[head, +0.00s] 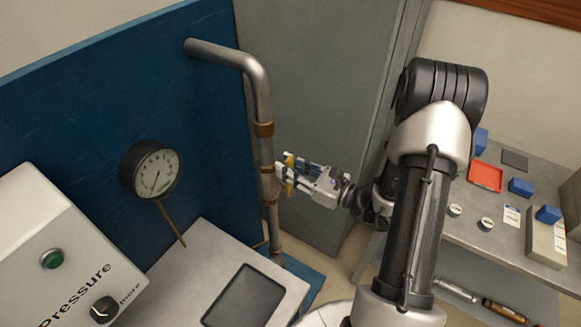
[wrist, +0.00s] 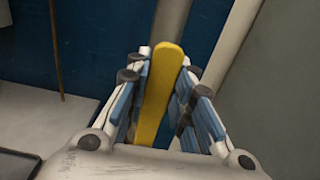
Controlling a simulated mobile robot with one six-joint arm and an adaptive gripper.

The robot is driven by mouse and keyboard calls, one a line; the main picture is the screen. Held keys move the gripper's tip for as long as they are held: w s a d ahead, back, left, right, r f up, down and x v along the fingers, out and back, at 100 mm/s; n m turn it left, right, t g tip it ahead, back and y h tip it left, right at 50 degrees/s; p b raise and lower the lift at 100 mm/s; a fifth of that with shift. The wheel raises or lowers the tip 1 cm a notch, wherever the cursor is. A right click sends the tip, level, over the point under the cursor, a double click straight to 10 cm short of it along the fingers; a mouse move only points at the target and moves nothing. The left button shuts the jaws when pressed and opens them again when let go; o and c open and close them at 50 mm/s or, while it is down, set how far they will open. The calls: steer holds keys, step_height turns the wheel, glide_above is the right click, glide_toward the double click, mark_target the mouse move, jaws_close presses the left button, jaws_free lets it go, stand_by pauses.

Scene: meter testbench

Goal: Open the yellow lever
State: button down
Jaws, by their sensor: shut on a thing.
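The yellow lever (wrist: 158,92) stands between my gripper's two fingers in the wrist view, its rounded end pointing up the picture. In the head view only a small yellow part of the lever (head: 289,160) shows by the fingers. The lever is on a vertical metal pipe (head: 261,100) with brass-coloured fittings. My gripper (head: 285,173) reaches the pipe from the right and is shut on the lever. The wrist view shows the gripper (wrist: 161,88) with blue finger pads at both sides of the lever. The lever's joint to the pipe is mostly hidden.
A round gauge (head: 150,169) hangs on the blue panel (head: 90,95) left of the pipe. A pressure box (head: 55,250) with a knob and green button is at lower left. A grey cabinet (head: 310,70) stands behind. A bench (head: 480,220) with small items is at right.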

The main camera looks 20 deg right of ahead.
steer(key=c, duration=1.4)
jaws_free()
steer(key=shift+a, duration=0.1)
steer(key=shift+o, duration=0.2)
steer(key=shift+s, duration=0.1)
steer(key=v, duration=1.2)
